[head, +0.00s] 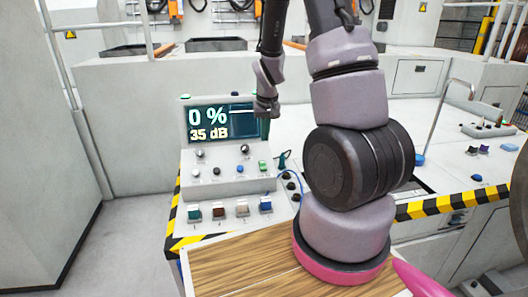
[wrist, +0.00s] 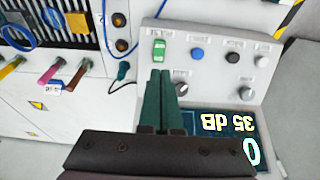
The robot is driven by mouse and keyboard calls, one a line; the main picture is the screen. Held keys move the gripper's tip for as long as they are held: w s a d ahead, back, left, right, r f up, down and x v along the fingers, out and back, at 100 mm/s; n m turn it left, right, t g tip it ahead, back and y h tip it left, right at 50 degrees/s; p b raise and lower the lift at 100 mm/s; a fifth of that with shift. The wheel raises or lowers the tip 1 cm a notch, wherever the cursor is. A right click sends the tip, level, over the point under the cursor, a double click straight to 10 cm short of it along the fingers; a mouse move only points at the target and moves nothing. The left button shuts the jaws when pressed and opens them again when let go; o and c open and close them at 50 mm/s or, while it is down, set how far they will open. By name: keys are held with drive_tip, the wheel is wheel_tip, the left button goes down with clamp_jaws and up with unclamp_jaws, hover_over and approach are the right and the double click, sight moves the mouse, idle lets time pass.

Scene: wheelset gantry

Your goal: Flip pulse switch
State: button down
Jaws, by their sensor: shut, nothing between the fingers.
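The control console (head: 228,186) has a screen (head: 207,124) reading 0 % and 35 dB. No readable label names the pulse switch. A small green switch (head: 263,166) is at the right end of the console's lower control row; it also shows in the wrist view (wrist: 159,50). Beside it are a blue button (wrist: 197,54), a black one (wrist: 233,57) and a white one (wrist: 262,62). My gripper (head: 265,130) is in front of the screen's right side, its teal fingers together and empty. In the wrist view, the fingertips (wrist: 161,72) appear just below the green switch; contact cannot be told.
Two knobs (wrist: 181,87) (wrist: 247,93) lie between the buttons and screen, one close beside my fingers. Several coloured switches (head: 230,209) line the console's front. A blue cable (head: 291,173) and teal plug (wrist: 123,72) are beside the console. A wooden top (head: 235,262) is in front.

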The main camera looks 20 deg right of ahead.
sight(263, 167)
drive_tip(key=x, duration=1.3)
drive_tip(key=shift+f, duration=0.2)
drive_tip(key=shift+s+f+t, duration=0.2)
drive_tip(key=shift+f+t, duration=0.15)
drive_tip(key=shift+t, duration=0.05)
drive_tip(key=shift+w, duration=0.1)
drive_tip(key=shift+w+r, duration=0.1)
